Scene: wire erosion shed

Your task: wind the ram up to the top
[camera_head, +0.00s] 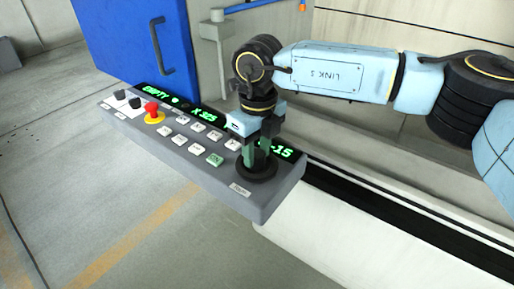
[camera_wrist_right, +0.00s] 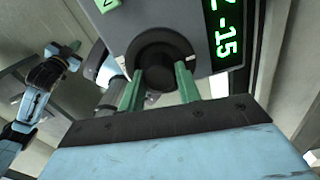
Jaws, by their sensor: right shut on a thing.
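My right gripper (camera_head: 258,160) points down at the near right end of the grey control panel (camera_head: 222,186). Its green fingers are shut on a black knob, which stands in a round dark collar (camera_head: 258,173). In the right wrist view the knob (camera_wrist_right: 160,78) shows between the two fingers. I cannot pick out the ram. A blue and black arm (camera_wrist_right: 38,82) shows at the left of the wrist view; its jaws are too small to read.
The panel carries a red stop button (camera_head: 152,111) on a yellow base, several pale keys, a green key (camera_head: 215,159) and small black knobs. A blue door (camera_head: 135,45) stands behind. The floor at left is clear.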

